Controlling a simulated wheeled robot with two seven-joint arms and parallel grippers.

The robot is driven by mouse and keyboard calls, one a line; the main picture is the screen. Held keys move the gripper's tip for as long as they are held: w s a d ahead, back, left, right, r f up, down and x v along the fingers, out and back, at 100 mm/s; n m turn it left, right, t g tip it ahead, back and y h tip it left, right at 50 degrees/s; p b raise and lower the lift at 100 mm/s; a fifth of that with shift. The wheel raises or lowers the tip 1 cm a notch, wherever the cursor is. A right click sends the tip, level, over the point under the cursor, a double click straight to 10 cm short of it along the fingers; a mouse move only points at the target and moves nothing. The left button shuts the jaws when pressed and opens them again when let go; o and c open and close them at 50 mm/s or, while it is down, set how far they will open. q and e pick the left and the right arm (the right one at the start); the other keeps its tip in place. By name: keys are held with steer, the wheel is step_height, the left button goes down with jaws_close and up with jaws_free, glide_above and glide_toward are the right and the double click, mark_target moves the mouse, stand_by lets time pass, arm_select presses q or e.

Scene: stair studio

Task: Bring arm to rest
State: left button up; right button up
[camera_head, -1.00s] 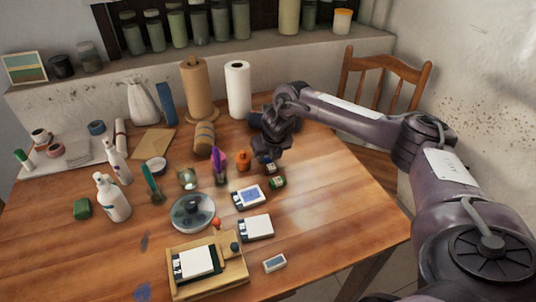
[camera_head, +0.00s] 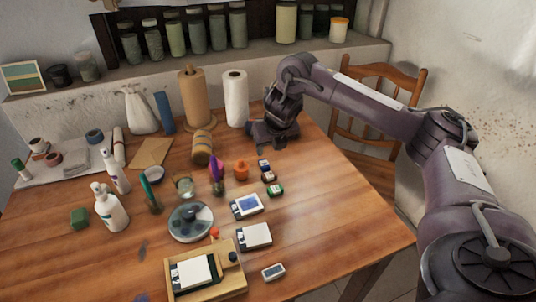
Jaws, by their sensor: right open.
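My right arm comes in from the right side and reaches over the back right part of the wooden table (camera_head: 330,215). My right gripper (camera_head: 258,138) is open and empty, near the table's back right edge. My left gripper is not in view.
Paper rolls (camera_head: 235,98) stand left of the gripper. White bottles (camera_head: 108,207), a round palette (camera_head: 190,222), white pads (camera_head: 254,237) and a wooden tray (camera_head: 238,285) occupy the left and front. A wooden chair (camera_head: 375,130) stands behind the arm. The table's right side is clear.

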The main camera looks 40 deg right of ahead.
steer(key=shift+v, duration=0.9)
